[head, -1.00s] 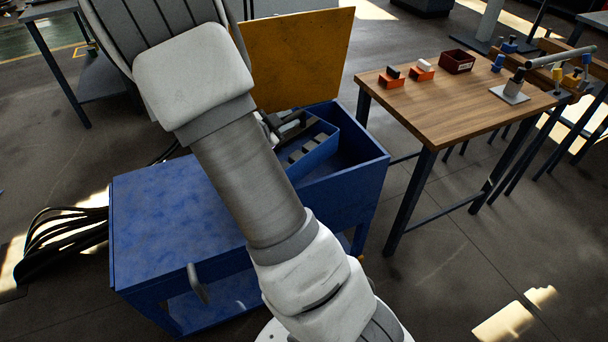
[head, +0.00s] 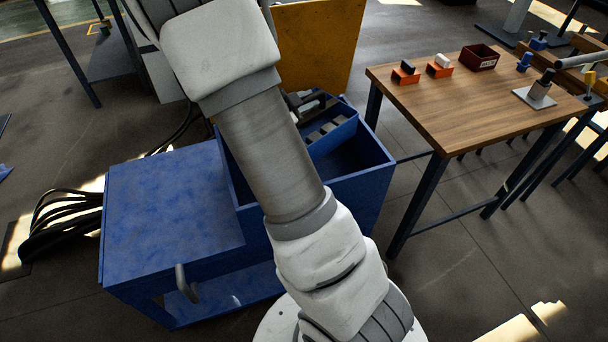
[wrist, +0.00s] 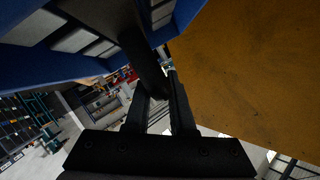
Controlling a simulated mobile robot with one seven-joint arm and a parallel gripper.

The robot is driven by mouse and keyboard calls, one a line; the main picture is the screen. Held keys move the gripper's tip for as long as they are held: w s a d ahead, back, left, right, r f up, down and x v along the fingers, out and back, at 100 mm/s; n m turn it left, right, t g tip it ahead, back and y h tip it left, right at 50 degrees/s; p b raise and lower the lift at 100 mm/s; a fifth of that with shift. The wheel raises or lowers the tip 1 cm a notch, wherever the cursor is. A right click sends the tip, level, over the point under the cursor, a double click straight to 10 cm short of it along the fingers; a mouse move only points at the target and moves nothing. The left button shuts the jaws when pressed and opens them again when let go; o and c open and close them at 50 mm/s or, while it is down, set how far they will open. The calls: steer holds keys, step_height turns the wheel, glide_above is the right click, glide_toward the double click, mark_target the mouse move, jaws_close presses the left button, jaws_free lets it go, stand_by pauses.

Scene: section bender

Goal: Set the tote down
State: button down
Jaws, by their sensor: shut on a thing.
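The tote (head: 334,137) is a small blue open box with grey blocks in a row inside. In the head view it shows right of my arm, over the open blue bin (head: 372,186) of the cart, near its back edge. I cannot tell whether it touches the bin. In the wrist view the tote (wrist: 75,68) fills the upper left. My gripper (wrist: 160,88) is shut on its dark handle bar (wrist: 143,62). In the head view the black gripper (head: 306,103) is partly hidden behind my arm.
The blue cart top (head: 165,205) is bare. An orange-yellow panel (head: 318,45) stands upright right behind the bin and is close in the wrist view (wrist: 250,70). A wooden table (head: 460,105) to the right carries a dark red bin (head: 480,58) and small blocks.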

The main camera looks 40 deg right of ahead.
steer(key=shift+w+d+r, duration=0.1)
steer(key=shift+w+d, duration=0.05)
steer(key=shift+d, duration=0.25)
step_height(320, 180, down, 7)
steer(key=b, duration=0.5)
steer(key=shift+r, duration=0.1)
step_height(320, 180, down, 10)
steer(key=b, duration=0.4)
steer(key=shift+b, duration=0.3)
steer(key=shift+f, duration=0.3)
steer(key=c, duration=0.8)
jaws_free()
steer(key=shift+o, duration=0.2)
steer(key=shift+r, duration=0.1)
